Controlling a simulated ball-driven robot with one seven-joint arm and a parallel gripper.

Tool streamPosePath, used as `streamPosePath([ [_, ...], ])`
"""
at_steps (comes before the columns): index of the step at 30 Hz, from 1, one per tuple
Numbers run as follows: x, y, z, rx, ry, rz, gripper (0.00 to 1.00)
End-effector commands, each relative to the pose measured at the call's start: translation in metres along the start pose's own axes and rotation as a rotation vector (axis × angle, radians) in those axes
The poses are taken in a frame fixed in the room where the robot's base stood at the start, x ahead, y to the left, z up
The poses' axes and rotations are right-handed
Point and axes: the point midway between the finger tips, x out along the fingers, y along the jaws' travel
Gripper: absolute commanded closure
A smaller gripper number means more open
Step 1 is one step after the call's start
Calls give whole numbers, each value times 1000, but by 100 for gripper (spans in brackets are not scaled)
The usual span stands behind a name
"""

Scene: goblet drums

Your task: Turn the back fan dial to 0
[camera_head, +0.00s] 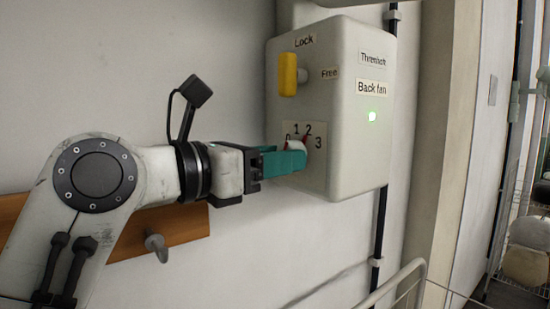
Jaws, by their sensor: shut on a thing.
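The back fan control box (357,150) is a pale wall box labelled "Back fan". Its dial (298,146) is low on the left face, on a plate marked 0, 1, 2 and 3. The dial shows white and red around my gripper's fingertips. My gripper (290,160) has teal fingers and comes from the left, shut on the dial. The fingers cover much of the knob and part of the scale, so I cannot tell which number it points to.
A yellow lock lever (287,75) sits above the dial, between the labels "Lock" and "Free". A wooden rail (165,228) with a grey peg (156,246) is below my arm. A pale metal rail (400,283) stands at the lower right.

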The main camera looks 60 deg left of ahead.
Motion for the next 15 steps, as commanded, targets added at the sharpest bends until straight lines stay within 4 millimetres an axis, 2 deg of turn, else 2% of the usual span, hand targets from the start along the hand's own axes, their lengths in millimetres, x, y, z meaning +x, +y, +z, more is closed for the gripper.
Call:
streamPosePath([
  [1,0,0,0,0,0,0,73],
  [6,0,0,0,0,0,1,87],
  [15,0,0,0,-45,-1,1,87],
])
